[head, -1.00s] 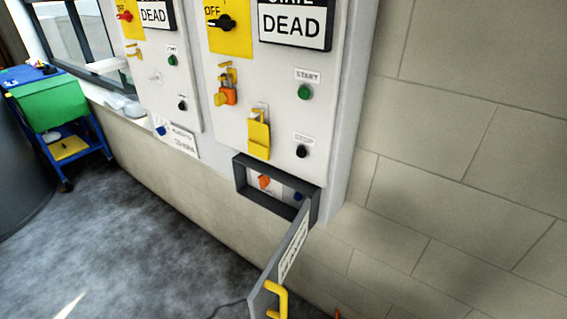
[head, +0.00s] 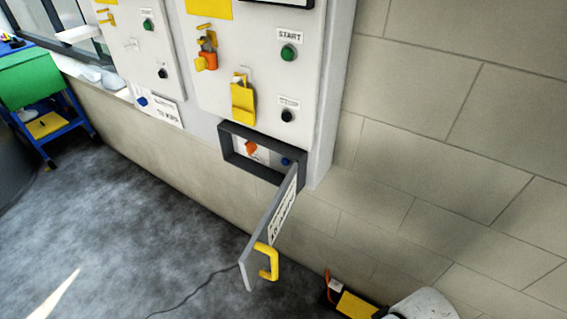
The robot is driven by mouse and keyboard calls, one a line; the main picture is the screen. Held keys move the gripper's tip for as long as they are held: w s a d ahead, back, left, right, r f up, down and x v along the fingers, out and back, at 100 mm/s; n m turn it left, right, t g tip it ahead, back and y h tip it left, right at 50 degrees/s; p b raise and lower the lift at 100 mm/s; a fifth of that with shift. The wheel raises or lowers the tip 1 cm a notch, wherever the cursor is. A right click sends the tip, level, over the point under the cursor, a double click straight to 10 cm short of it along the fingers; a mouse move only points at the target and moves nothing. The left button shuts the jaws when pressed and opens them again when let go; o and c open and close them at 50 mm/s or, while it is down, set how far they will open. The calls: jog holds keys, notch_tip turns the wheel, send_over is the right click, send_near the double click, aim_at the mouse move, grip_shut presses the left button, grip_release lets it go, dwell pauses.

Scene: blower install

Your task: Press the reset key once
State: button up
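A grey-framed recessed box (head: 228,152) sits low on the right-hand white panel (head: 262,95), and its hinged door (head: 262,238) with a yellow handle (head: 268,262) hangs open toward me. Inside are an orange switch (head: 251,148) and a small round blue button (head: 285,161) at the right, partly close behind the box edge. No label reading reset is legible, so I cannot tell for sure which is the reset key.
A green START button (head: 288,52) and a black button (head: 287,115) are above the box. A blue trolley (head: 45,125) stands at the left. A black-and-yellow item (head: 352,303) and a white rounded shape (head: 425,304) show at the lower right.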

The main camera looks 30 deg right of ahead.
grip_shut()
dwell(1.4)
